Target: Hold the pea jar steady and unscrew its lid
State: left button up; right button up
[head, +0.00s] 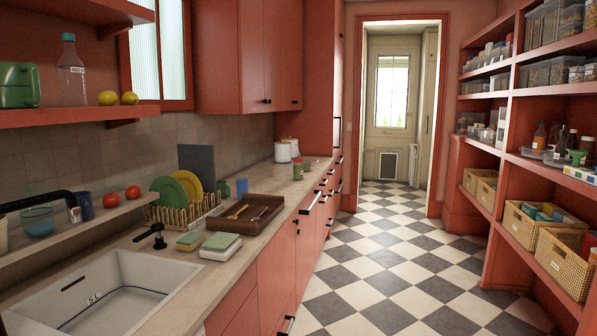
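A small jar (298,171) with a green body and a reddish lid stands upright on the left counter, towards its far end. It looks like the pea jar, but it is too small to read any label. The lid appears to be on it. Neither of my grippers shows in the head view, and nothing is touching the jar.
White canisters (283,152) stand behind the jar. Nearer on the counter are a brown tray (263,226), a dish rack (168,215) with plates and a sink (60,290). Shelves with baskets (524,228) line the right. The checkered floor (395,265) between is clear.

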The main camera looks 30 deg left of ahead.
aim_at(297, 167)
jog(key=i+u, duration=0.35)
jog(key=i, duration=2.1)
jog(key=i+l, duration=0.1)
jog(key=i, duration=2.05)
jog(key=i+u, duration=0.4)
jog(key=i+l+u, duration=0.2)
jog(key=i+u, duration=0.15)
jog(key=i+l+u, duration=0.75)
jog(key=i+j, duration=0.05)
jog(key=i, duration=0.05)
